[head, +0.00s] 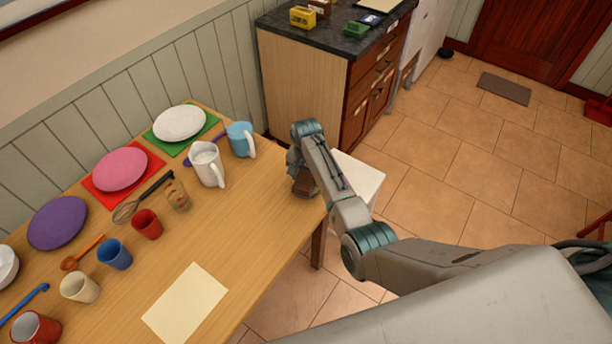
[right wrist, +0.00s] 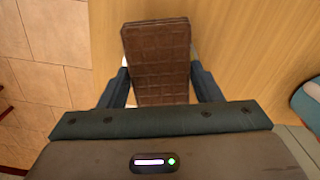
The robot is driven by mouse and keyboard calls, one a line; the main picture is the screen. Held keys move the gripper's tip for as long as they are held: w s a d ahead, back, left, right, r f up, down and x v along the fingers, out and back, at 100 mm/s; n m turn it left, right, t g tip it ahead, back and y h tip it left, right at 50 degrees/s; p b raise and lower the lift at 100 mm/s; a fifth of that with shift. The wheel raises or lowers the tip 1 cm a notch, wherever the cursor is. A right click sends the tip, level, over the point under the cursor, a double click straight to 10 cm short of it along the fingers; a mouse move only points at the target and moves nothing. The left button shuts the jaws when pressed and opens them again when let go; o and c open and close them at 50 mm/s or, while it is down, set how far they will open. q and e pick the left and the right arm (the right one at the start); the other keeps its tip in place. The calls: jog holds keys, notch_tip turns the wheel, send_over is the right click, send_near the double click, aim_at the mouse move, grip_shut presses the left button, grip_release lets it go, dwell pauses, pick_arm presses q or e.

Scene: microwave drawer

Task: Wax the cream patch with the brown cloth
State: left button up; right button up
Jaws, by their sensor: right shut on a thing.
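The cream patch (head: 185,303) lies flat and bare on the wooden table, near its front edge. My right gripper (head: 303,190) is at the table's right end, well to the right of the patch. In the right wrist view the brown cloth (right wrist: 158,60), a folded block with a grid pattern, sits between the two fingers of my right gripper (right wrist: 160,85), which is shut on it. The cloth also shows in the head view (head: 304,184), partly hidden by the gripper. I cannot tell whether it touches the table. My left gripper is not in view.
The table (head: 240,220) holds a white pitcher (head: 207,164), a blue mug (head: 240,139), a glass (head: 177,195), a red cup (head: 147,224), a blue cup (head: 115,254), a cream cup (head: 80,288), a whisk and several plates. The wood between patch and gripper is clear.

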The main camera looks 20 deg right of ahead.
aim_at(306, 177)
jog(key=shift+f, duration=0.5)
dwell(0.7)
dwell(1.6)
notch_tip(306, 177, up, 5)
jog(key=p, duration=0.5)
jog(key=shift+r+p, duration=0.1)
jog(key=shift+p, duration=0.25)
jog(key=shift+r+p, duration=0.5)
jog(key=shift+r, duration=0.4)
jog(key=shift+s+f, duration=0.1)
